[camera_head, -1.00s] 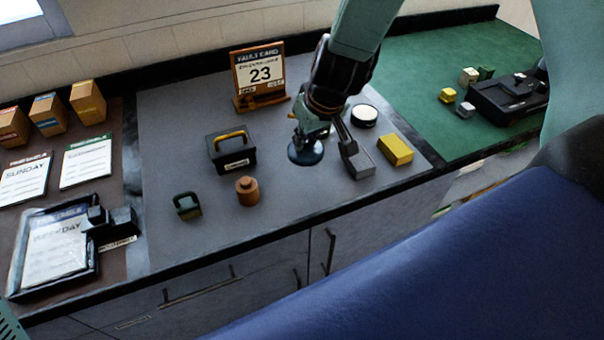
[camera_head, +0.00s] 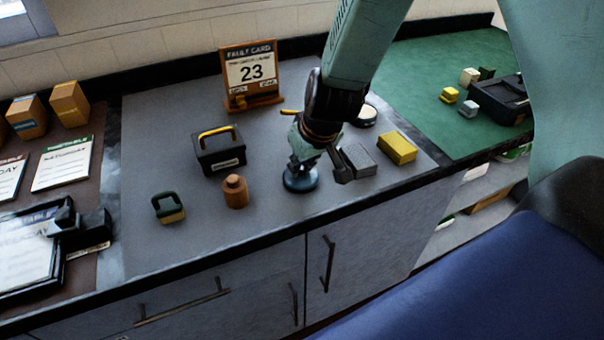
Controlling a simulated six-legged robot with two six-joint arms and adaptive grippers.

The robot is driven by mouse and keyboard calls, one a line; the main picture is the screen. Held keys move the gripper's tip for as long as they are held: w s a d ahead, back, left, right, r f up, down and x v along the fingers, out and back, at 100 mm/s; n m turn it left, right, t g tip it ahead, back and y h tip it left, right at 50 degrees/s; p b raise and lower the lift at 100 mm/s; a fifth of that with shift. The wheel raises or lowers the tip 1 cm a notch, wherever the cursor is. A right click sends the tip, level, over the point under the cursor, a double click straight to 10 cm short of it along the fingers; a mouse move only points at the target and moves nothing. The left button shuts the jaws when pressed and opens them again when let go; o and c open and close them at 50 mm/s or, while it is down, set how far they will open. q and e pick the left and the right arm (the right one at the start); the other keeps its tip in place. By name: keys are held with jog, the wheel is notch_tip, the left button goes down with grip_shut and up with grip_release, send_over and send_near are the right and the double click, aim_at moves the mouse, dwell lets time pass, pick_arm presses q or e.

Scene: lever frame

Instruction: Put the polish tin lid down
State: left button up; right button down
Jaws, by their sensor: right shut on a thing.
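The polish tin lid (camera_head: 300,181), a dark blue round disc, is at the middle of the grey counter mat, low at its surface. I cannot tell whether it touches the mat. My right gripper (camera_head: 318,172) is above it, shut on it, and partly hides its top. A round dark tin with a pale top (camera_head: 366,114) stands behind the right gripper, partly hidden by my arm. My left gripper is not in view.
A grey block (camera_head: 357,161) and a yellow block (camera_head: 397,148) lie right of the lid. An orange-brown jar (camera_head: 235,191), a dark yellow-handled box (camera_head: 218,150) and a small green-handled block (camera_head: 168,207) stand left. A fault card stand (camera_head: 252,76) is behind. Bare mat lies before the lid.

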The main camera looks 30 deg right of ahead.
jog(key=shift+f, duration=0.5)
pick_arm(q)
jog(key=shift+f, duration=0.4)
pick_arm(e)
jog(key=shift+w, duration=0.1)
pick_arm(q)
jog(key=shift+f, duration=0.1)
pick_arm(e)
jog(key=shift+f+b, duration=0.15)
jog(key=shift+b, duration=0.15)
jog(key=c, duration=1.5)
grip_release()
jog(key=shift+o, duration=1.2)
